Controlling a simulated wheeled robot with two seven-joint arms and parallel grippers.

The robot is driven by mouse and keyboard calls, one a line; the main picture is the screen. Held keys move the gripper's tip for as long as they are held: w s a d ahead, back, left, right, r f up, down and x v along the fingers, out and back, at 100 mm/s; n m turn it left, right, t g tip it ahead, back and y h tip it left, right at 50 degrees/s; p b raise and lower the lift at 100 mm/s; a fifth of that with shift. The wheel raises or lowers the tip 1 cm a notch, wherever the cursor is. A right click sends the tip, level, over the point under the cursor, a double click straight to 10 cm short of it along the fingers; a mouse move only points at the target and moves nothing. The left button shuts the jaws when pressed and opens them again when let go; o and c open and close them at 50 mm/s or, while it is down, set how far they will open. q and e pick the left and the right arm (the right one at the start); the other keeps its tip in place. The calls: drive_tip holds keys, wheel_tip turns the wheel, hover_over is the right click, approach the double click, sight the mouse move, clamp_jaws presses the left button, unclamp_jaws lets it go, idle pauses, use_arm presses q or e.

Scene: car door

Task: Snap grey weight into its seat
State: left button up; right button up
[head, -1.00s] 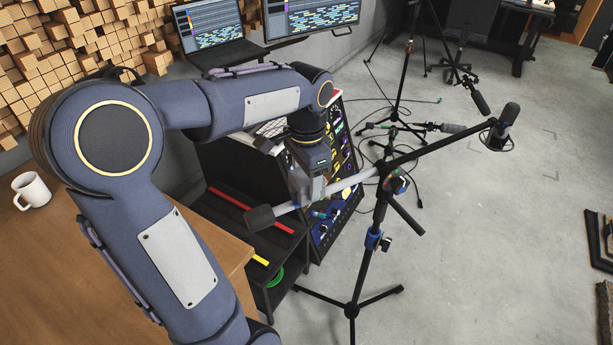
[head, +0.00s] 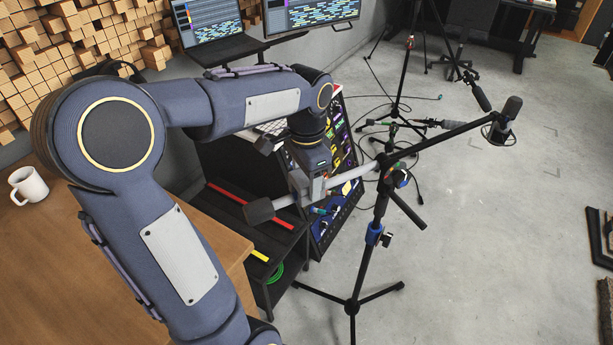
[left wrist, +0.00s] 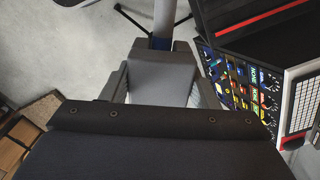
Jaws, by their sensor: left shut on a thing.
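A microphone stand (head: 366,262) stands on the floor right of the desk. A pale grey bar (head: 345,187) runs down and left from its clamp. A dark grey cylindrical weight (head: 259,211) sits at the bar's left end. My left gripper (head: 312,196) is shut on the grey bar, between the weight and the clamp. In the left wrist view my left gripper's jaws (left wrist: 160,75) fill the middle, and a pale tube (left wrist: 165,15) shows beyond them. The jaws hide the held stretch of bar. No separate seat can be made out. My right gripper is not in view.
A black rack (head: 250,250) with colourful modules (head: 340,160) stands close behind my left gripper. A microphone (head: 508,118) hangs from the boom's right end. A white mug (head: 28,184) stands on the wooden desk (head: 60,290).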

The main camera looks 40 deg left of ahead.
use_arm(q)
drive_tip(key=shift+f+b, duration=0.45)
drive_tip(key=shift+f, duration=0.25)
drive_tip(key=o, duration=1.5)
wheel_tip(320, 180, up, 8)
drive_tip(key=shift+f+p, duration=0.1)
drive_tip(key=shift+p, duration=0.3)
drive_tip(key=shift+s, duration=0.1)
drive_tip(key=s+d+f+n+t+h, duration=0.1)
drive_tip(key=s+d+f+n+t, duration=0.1)
drive_tip(key=s+d, duration=0.2)
drive_tip(key=s+d+f+n+t+h, duration=0.1)
drive_tip(key=s+d+f+n, duration=0.1)
drive_tip(key=s, duration=0.3)
drive_tip(key=s+d+f+n+t+h+p, duration=0.1)
drive_tip(key=s+d+f+n+t, duration=0.1)
drive_tip(key=s+d, duration=0.3)
drive_tip(key=shift+s+d+f+n+t+h, duration=0.3)
drive_tip(key=shift+d+h, duration=0.05)
drive_tip(key=shift+h, duration=0.05)
